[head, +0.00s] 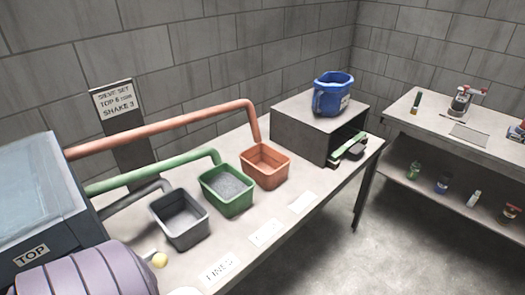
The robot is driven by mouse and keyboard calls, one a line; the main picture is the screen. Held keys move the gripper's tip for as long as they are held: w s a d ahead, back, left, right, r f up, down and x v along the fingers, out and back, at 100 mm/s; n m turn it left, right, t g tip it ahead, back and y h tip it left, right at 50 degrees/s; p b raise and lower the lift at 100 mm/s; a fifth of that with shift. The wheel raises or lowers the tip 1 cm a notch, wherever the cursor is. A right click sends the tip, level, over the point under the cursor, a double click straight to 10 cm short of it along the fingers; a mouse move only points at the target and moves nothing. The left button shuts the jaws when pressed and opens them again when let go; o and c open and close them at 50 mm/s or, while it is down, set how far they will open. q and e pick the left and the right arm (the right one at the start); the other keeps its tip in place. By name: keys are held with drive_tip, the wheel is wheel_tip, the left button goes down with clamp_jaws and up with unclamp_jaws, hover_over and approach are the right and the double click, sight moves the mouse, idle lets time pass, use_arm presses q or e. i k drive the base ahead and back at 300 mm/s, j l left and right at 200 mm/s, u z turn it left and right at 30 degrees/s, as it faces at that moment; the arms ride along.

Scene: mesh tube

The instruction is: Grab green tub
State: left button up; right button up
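The green tub (228,202) stands upright on the light table, in the middle of a row of three tubs. It holds grey granular material (227,186). A green pipe (150,172) comes from the left and its bent end hangs at the tub's back rim. The grey tub (181,229) is to its left and nearer. The orange tub (265,172) is to its right and farther back. Neither of my grippers shows in the head view.
White labels (264,233) lie along the table's front edge. A grey box (305,132) with a blue bucket (332,94) on top stands at the table's far end. A machine marked TOP (38,208) and a purple ribbed body (85,274) fill the left. A second bench (430,122) stands right.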

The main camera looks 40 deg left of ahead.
sight(228, 189)
drive_tip(key=i+l+u, duration=0.1)
drive_tip(key=i+u, duration=0.2)
drive_tip(key=i, duration=0.2)
drive_tip(key=i+l+u, duration=0.2)
drive_tip(key=i+u, duration=0.15)
drive_tip(key=i, duration=0.15)
